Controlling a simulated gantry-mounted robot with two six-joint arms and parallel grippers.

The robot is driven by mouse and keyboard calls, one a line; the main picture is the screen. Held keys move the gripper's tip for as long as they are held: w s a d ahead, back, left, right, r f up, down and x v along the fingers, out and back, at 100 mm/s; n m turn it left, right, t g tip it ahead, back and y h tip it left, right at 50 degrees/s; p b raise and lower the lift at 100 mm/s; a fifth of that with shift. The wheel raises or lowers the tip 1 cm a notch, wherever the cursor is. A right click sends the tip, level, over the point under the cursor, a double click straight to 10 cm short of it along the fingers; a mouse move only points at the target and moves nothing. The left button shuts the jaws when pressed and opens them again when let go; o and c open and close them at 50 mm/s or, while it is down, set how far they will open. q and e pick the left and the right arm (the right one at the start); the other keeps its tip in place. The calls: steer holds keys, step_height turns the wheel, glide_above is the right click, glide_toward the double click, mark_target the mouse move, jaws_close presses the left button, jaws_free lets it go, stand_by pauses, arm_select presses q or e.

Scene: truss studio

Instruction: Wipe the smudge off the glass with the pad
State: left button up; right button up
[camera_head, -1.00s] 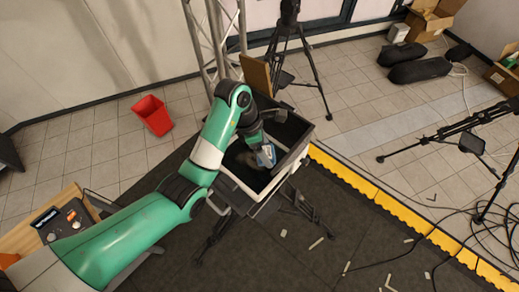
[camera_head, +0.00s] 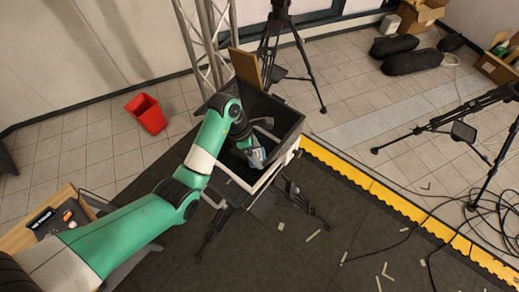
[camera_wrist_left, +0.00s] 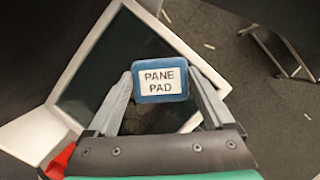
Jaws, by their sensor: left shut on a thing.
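The pad (camera_wrist_left: 160,82) is a blue block with a white label reading "PANE PAD". My left gripper (camera_head: 256,152) is shut on it, and the left wrist view shows one finger on each side of the pad. The glass (camera_wrist_left: 98,75) is a dark pane in a white frame (camera_wrist_left: 72,75), lying behind the pad in that view. I cannot tell whether the pad touches the glass. No smudge can be made out; the pad and fingers hide part of the pane. In the head view the pane sits inside a dark open hood (camera_head: 285,112) on a stand. My right gripper is not in view.
A brown board (camera_head: 245,66) stands up at the hood's back. A red bin (camera_head: 147,113) is on the tiles to the left. Tripods (camera_head: 290,45) stand behind and at the right. Cables and pale strips lie on the dark mat (camera_head: 290,260) and floor at right.

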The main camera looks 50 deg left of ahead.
arm_select(q)
steer(key=shift+f+b, duration=0.35)
steer(key=shift+f, duration=0.65)
stand_by(0.6)
steer(key=shift+s+a+r+p, duration=0.1)
steer(key=shift+s+a+p, duration=0.1)
steer(key=shift+a, duration=0.7)
steer(key=shift+s+a+r+p, duration=0.1)
steer(key=shift+a+p, duration=0.05)
steer(key=shift+a, duration=0.75)
steer(key=shift+a+f, duration=0.1)
steer(key=shift+a, duration=0.1)
steer(key=shift+s+a+f+b, duration=0.1)
steer(key=shift+s+a+b, duration=0.1)
steer(key=shift+a, duration=0.95)
steer(key=shift+s+a+b, duration=0.1)
steer(key=shift+s+a, duration=0.05)
steer(key=shift+a, duration=1)
steer(key=shift+s+a+f+b, duration=0.1)
steer(key=shift+s+a, duration=0.1)
steer(key=shift+a, duration=0.95)
steer(key=shift+w+a+r+p, duration=0.1)
steer(key=shift+r+p, duration=0.15)
steer(key=shift+p, duration=0.2)
steer(key=shift+w+d+r, duration=0.1)
steer(key=shift+w+d, duration=0.1)
steer(key=shift+d, duration=1.6)
